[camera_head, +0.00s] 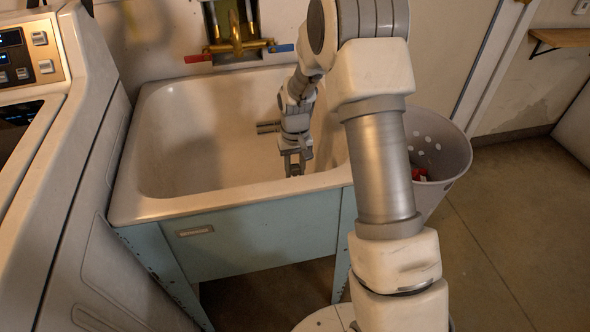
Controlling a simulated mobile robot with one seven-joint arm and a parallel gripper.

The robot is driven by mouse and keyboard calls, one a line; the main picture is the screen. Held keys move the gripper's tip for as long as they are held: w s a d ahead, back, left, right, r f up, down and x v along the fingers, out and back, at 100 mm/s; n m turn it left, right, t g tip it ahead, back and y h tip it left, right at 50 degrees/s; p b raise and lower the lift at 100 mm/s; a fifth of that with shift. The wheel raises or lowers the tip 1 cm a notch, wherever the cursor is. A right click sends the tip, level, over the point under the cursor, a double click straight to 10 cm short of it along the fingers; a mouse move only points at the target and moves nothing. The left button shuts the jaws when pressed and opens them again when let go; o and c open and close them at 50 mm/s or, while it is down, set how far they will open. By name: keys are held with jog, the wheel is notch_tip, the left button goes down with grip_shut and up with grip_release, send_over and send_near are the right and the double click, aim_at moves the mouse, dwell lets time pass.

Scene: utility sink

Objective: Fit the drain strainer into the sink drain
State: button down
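The white utility sink (205,186) stands in the middle of the view, with a deep, wide basin. My gripper (294,168) points down inside the basin, towards its right front, close behind the front rim. Its fingers are small here, and I cannot tell whether they are open or shut, or whether they hold anything. I cannot make out the drain strainer. The sink drain is not visible either; the front rim and my arm cover part of the basin.
A brass faucet (237,42) with red and blue handles is on the wall behind the sink. A white machine (75,180) stands close on the left. A grey perforated basket (443,165) stands on the right, partly behind my arm. The floor at right is clear.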

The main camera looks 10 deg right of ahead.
jog(key=shift+f, duration=0.2)
jog(key=c, duration=0.5)
grip_release()
notch_tip(320, 180, up, 18)
jog(key=p, duration=0.5)
jog(key=shift+f, duration=0.25)
